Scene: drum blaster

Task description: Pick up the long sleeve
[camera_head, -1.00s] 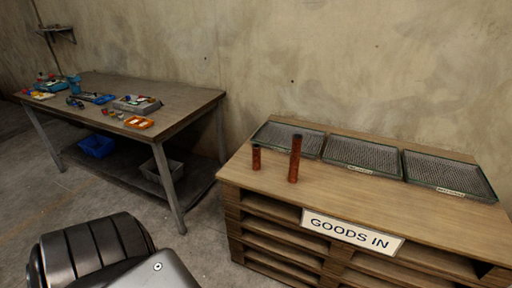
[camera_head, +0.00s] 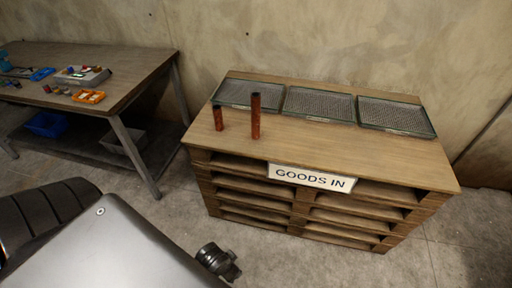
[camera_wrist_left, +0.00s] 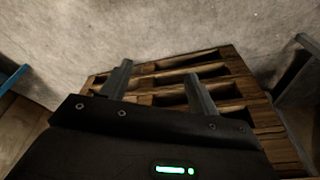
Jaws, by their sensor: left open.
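The long sleeve (camera_head: 256,116) is a tall reddish-brown cylinder with a dark top. It stands upright on the wooden top of the goods-in stand (camera_head: 330,142), near its left end. A shorter sleeve (camera_head: 218,118) of the same colour stands upright to its left, apart from it. My left gripper (camera_wrist_left: 158,84) shows in the left wrist view with its two fingers apart and nothing between them. The slatted side of the stand (camera_wrist_left: 245,92) lies beyond the fingers there. No sleeve is visible in that view. My right gripper is not in view.
Three mesh trays (camera_head: 249,92) (camera_head: 318,103) (camera_head: 396,116) line the back of the stand. A "GOODS IN" sign (camera_head: 311,178) is on its front. A workbench (camera_head: 120,72) with small parts is at the left. Floor (camera_head: 170,205) is clear between them.

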